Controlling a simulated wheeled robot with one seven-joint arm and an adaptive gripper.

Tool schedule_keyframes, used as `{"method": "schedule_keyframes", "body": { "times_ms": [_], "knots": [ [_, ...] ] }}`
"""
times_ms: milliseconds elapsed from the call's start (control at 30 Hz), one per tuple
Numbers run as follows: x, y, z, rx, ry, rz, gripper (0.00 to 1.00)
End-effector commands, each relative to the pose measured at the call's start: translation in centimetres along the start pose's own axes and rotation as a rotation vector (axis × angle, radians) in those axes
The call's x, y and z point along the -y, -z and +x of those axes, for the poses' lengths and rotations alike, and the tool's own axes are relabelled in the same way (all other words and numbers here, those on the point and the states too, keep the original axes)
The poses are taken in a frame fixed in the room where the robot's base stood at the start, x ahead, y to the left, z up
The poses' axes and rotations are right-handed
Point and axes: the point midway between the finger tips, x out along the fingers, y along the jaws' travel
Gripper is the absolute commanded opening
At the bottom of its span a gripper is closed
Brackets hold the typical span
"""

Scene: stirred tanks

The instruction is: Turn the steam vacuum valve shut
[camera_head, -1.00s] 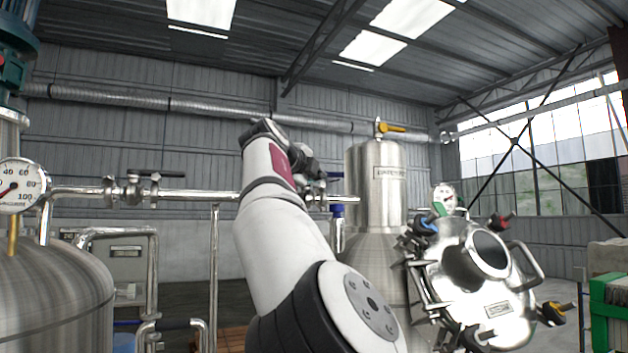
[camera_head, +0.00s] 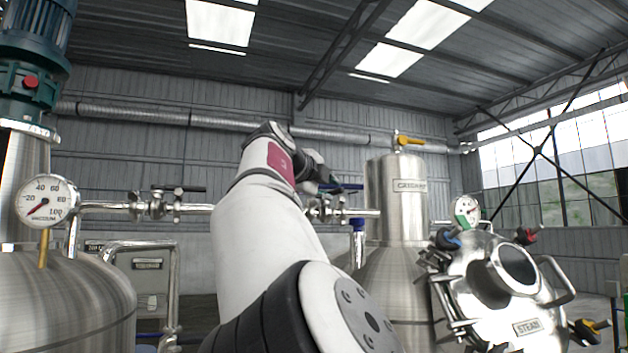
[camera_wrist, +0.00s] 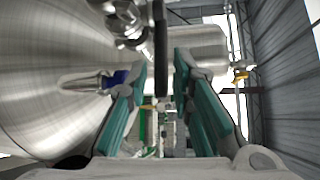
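A metal valve body (camera_wrist: 128,20) is just above left of the fingers. No label on this valve is readable, so I cannot tell from the pictures that it is the steam vacuum valve.
A black-levered valve (camera_head: 178,188) sits on the same pipe run to the left, near a vacuum gauge (camera_head: 47,200). A steel tank (camera_head: 395,275) stands behind. The vessel labelled STEAM (camera_head: 480,290), with several projecting knobs and handles, is at right.

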Motion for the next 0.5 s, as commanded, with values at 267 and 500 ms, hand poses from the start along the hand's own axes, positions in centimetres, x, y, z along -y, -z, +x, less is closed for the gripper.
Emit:
{"method": "schedule_keyframes", "body": {
  "times_ms": [267,500],
  "knots": [
    [-0.1,-0.1,-4.0,0.002,-0.003,0.0,0.21],
    [-0.1,0.0,-6.4,-0.001,-0.002,0.0,0.21]
  ]
}}
